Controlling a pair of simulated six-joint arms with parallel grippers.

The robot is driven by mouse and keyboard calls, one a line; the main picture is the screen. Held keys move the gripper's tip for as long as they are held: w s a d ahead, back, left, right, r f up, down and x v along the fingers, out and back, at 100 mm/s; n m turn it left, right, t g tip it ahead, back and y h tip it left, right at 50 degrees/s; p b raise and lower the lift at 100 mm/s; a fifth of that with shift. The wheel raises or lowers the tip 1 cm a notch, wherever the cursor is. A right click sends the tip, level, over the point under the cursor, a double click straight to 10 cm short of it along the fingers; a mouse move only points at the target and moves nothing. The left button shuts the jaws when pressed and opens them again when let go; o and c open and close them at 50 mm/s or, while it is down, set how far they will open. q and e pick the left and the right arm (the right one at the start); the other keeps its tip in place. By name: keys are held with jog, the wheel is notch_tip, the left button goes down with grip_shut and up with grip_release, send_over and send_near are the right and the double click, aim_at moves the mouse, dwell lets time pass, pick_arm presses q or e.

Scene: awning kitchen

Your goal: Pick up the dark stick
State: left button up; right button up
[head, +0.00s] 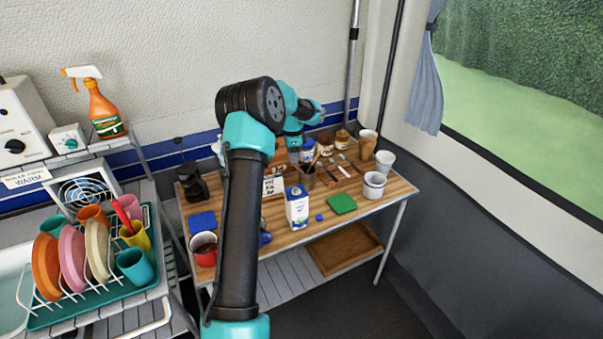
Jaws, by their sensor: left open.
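My left arm rises from the bottom middle and bends away over the wooden table (400,190). My left gripper (316,112) is at its far end, above the back of the table; it is open, small and partly hidden by the arm. A thin dark stick-like piece (343,171) seems to lie in a wooden tray with small jars, but it is too small to be sure. A brown stick (315,160) stands tilted in a dark cup (308,178). The gripper is apart from both. My right gripper is not in view.
A milk carton (297,208), blue mat (203,221), green mat (342,204), red mug (204,249) and white cups (374,185) stand around the tabletop. A dish rack (95,290) and orange spray bottle (103,110) are at left. The table's front right corner is clear.

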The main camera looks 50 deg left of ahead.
aim_at(294, 165)
pick_arm(q)
jog(key=shift+f, duration=0.15)
jog(key=shift+w+f, duration=0.15)
jog(key=shift+f, duration=2.3)
jog(key=shift+c, duration=0.4)
grip_shut()
